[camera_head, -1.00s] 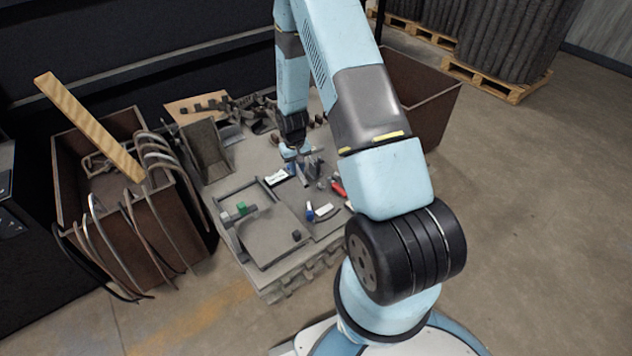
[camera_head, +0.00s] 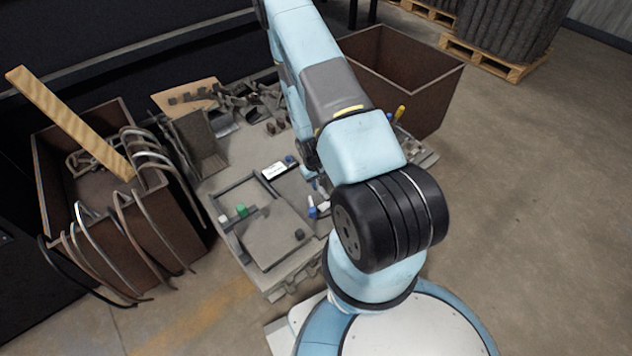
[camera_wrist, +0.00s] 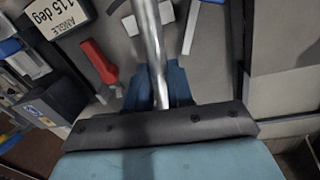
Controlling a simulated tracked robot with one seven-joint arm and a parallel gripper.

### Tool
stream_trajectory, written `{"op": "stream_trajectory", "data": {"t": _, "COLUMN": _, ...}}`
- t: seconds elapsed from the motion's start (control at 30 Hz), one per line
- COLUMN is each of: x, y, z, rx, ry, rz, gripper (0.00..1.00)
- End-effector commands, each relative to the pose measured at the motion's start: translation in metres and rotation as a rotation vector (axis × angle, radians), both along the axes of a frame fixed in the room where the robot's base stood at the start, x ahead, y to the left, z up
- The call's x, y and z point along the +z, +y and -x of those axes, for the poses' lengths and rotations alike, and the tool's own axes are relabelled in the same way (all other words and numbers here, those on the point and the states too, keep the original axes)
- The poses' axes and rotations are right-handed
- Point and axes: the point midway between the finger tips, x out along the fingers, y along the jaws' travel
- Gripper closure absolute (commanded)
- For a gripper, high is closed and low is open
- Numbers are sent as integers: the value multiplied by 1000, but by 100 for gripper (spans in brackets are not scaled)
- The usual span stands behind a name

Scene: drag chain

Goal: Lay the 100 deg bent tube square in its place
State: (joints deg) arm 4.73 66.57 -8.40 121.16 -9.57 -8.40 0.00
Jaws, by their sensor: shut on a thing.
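My gripper (camera_wrist: 157,88) has its blue fingers shut on a shiny metal tube (camera_wrist: 149,38) in the wrist view. The tube runs from between the fingers up past the top edge of the picture. Its bend and far end are out of sight, so I cannot read its angle. In the head view my arm hides most of the gripper and the tube, over the right side of the work table (camera_head: 235,165). I cannot tell which spot is the tube's place.
A red-handled tool (camera_wrist: 99,61) lies left of the tube. A flat plate (camera_head: 272,240) with a green block (camera_head: 241,210) is at the table's front. A rusty bin (camera_head: 165,235) with bent tubes over its rim stands left, another bin (camera_head: 425,90) behind right.

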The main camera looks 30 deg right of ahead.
Motion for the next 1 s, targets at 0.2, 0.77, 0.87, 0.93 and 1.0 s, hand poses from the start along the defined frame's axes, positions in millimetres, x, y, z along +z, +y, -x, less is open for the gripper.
{"op": "stream_trajectory", "data": {"t": 0.2, "x": 0, "y": -3, "z": 1, "rx": -6, "ry": 0, "rz": 8, "gripper": 100}}
{"op": "stream_trajectory", "data": {"t": 0.77, "x": -21, "y": 1, "z": 2, "rx": -1, "ry": -3, "rz": 66, "gripper": 100}}
{"op": "stream_trajectory", "data": {"t": 0.87, "x": -28, "y": 1, "z": 2, "rx": 1, "ry": -4, "rz": 66, "gripper": 100}}
{"op": "stream_trajectory", "data": {"t": 0.93, "x": -33, "y": 1, "z": 1, "rx": 1, "ry": -5, "rz": 66, "gripper": 100}}
{"op": "stream_trajectory", "data": {"t": 1.0, "x": -38, "y": 1, "z": 2, "rx": 1, "ry": -4, "rz": 66, "gripper": 100}}
